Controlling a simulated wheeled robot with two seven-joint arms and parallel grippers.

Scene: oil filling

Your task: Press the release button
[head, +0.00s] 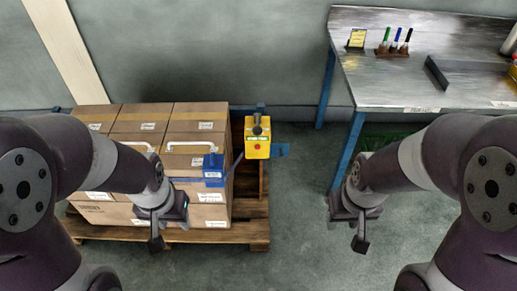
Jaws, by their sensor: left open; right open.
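A yellow box (257,140) with a red button (257,147) on its front and a dark knob on top stands at the right side of the pallet, in the middle of the head view. I cannot tell whether the red button is the release button. My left gripper (158,243) is open and empty in front of the cartons, to the left of and nearer than the yellow box. My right gripper (359,243) is open and empty over bare floor, to the right of the box. Both grippers are apart from the box.
Stacked cartons (200,120) with a blue object (213,168) stand on a wooden pallet (245,232). A metal workbench (395,85) with several pens in a holder (393,50) is at the back right.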

